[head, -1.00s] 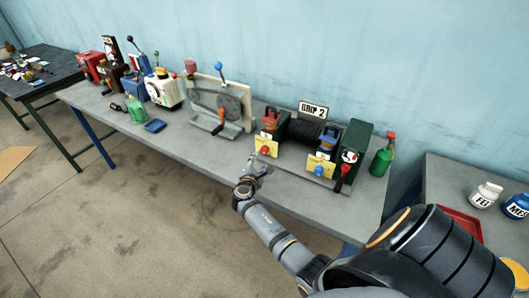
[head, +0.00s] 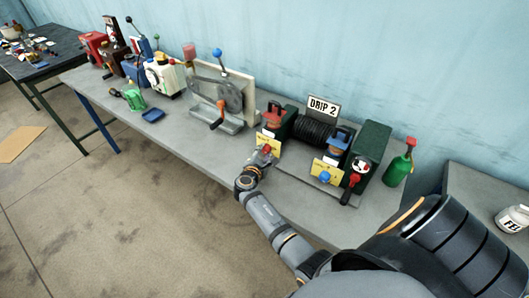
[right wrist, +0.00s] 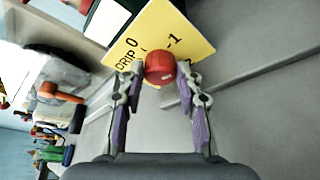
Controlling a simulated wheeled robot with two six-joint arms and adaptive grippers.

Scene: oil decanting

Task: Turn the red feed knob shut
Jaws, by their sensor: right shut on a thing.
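The red feed knob (right wrist: 160,68) sits on a yellow plate (right wrist: 178,28) marked "DRIP", with 0 on one side and 1 on the other. My right gripper (right wrist: 159,76) has a fingertip on each side of the knob and is shut on it. In the head view the right gripper (head: 262,158) is at the front of the left drip unit, and the knob (head: 267,149) shows just beyond the fingertips. My left gripper is not in view.
A second yellow plate (head: 325,173) with a blue knob (head: 324,177) and a red-handled lever (head: 350,188) stand to the right. A crank machine (head: 222,100) stands left. A green bottle (head: 398,168) is near the bench's right end. The bench front (head: 190,143) is clear.

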